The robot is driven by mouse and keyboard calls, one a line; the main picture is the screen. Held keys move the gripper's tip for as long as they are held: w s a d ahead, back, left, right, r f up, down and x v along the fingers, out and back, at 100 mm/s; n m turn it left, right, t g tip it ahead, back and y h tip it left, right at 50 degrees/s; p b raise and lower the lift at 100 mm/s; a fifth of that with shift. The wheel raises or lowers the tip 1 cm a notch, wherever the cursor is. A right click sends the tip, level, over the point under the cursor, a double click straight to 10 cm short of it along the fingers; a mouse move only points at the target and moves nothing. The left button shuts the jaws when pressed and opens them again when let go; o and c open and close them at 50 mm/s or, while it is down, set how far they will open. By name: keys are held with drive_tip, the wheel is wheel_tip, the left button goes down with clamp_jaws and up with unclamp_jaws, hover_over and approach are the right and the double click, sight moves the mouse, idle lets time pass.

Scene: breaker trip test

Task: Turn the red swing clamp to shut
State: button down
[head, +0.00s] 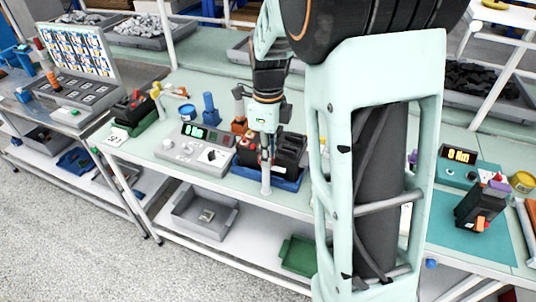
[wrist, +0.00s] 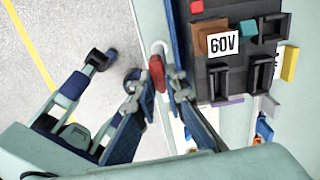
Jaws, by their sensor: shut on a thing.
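The red swing clamp (wrist: 157,73) shows in the wrist view as a small red grip at the edge of the blue fixture (wrist: 180,40). My gripper (wrist: 157,84) is shut on this red grip, with one finger on each side. In the head view my gripper (head: 266,152) points down at the front of the blue fixture (head: 283,182). A black breaker block (wrist: 237,75) with a "60V" label sits in the fixture, to the right of my gripper in the wrist view. My fingers hide most of the clamp in the head view.
A grey meter box (head: 193,150) with a green display stands left of the fixture. A blue post (head: 210,108) stands behind it. A grey bin (head: 203,213) and a green bin (head: 299,255) are on the lower shelf. My arm covers the bench to the right.

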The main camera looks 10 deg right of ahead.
drive_tip(key=n, duration=0.3)
drive_tip(key=shift+n+p, duration=0.3)
drive_tip(key=shift+n, duration=0.1)
drive_tip(key=n, duration=0.4)
drive_tip(key=shift+w+n, duration=0.15)
drive_tip(key=shift+n, duration=0.15)
drive_tip(key=n, duration=0.4)
drive_tip(key=shift+w+n, duration=0.1)
drive_tip(key=shift+n, duration=0.2)
drive_tip(key=shift+w+n, duration=0.1)
drive_tip(key=shift+n, duration=2)
drive_tip(key=shift+a, duration=0.1)
drive_tip(key=c, duration=2)
unclamp_jaws()
